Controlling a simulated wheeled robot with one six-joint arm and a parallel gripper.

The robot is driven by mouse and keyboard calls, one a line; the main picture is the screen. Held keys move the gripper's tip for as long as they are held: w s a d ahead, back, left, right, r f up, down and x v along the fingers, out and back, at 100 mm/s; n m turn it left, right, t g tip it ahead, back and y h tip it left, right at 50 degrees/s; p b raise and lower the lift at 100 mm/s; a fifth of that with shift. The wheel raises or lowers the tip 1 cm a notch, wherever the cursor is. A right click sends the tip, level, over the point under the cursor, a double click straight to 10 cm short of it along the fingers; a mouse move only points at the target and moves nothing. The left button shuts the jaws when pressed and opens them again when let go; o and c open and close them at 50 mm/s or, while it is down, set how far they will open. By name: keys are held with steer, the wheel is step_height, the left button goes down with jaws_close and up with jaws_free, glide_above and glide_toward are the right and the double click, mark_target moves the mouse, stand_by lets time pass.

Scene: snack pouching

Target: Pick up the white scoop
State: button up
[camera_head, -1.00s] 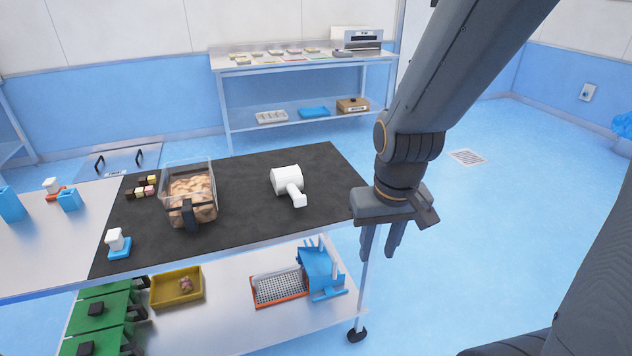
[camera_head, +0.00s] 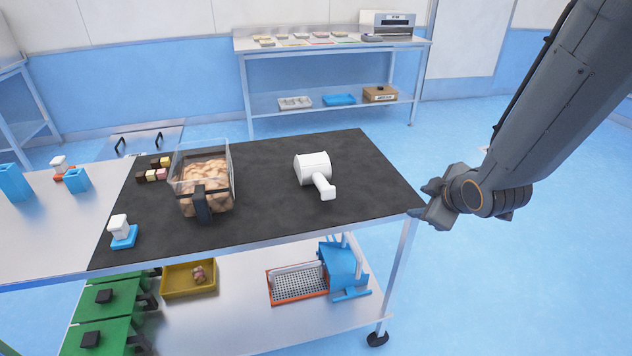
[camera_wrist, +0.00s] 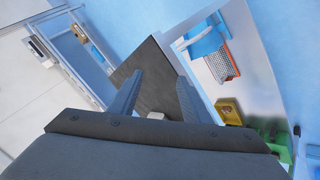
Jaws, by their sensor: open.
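The white scoop (camera_head: 313,168) lies on the black mat (camera_head: 268,180) on the table, right of the clear bin. Its handle points toward the front right. My gripper (camera_head: 422,200) is open and empty at the right end of the table, to the right of the scoop and apart from it. In the wrist view my two fingers (camera_wrist: 154,95) are spread over the dark mat. A small white patch, likely part of the scoop (camera_wrist: 155,115), shows just above the gripper body, which hides the rest.
A clear bin of light brown snacks (camera_head: 203,180) stands left of the scoop. A blue-based white stamp-like item (camera_head: 121,231) is at the mat's front left. The lower shelf holds a yellow tray (camera_head: 188,278) and a blue stand (camera_head: 343,265). The mat around the scoop is clear.

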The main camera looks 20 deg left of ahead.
mark_target(323, 182)
steer(key=a+n+y, duration=0.1)
steer(key=a+n, duration=0.1)
steer(key=a, duration=0.1)
steer(key=w+a+f+n+y+b, duration=0.1)
steer(key=a+n, duration=0.1)
steer(key=a, duration=0.1)
steer(key=w+a+f+n+t+y+b, duration=0.1)
steer(key=a+n+y, duration=0.1)
steer(key=a, duration=0.1)
steer(key=shift+w+a+f+n, duration=0.2)
steer(key=shift+w+a+n, duration=0.05)
steer(key=shift+a+n, duration=0.1)
steer(key=a+n+y, duration=0.1)
steer(key=a+n, duration=0.1)
steer(key=a, duration=0.1)
steer(key=s+a+n+y+b, duration=0.1)
steer(key=a+n+y, duration=0.1)
steer(key=a, duration=0.1)
steer(key=s+a+n+y+b, duration=0.1)
steer(key=a+n+y, duration=0.1)
steer(key=a, duration=0.1)
steer(key=shift+a+r, duration=0.1)
steer(key=shift+r, duration=0.1)
steer(key=x, duration=0.3)
steer(key=shift+a+r+n+p, duration=0.1)
steer(key=shift+a+n+p, duration=0.15)
steer(key=shift+p, duration=0.15)
steer(key=p+x, duration=0.1)
steer(key=x, duration=0.3)
steer(key=shift+a, duration=0.1)
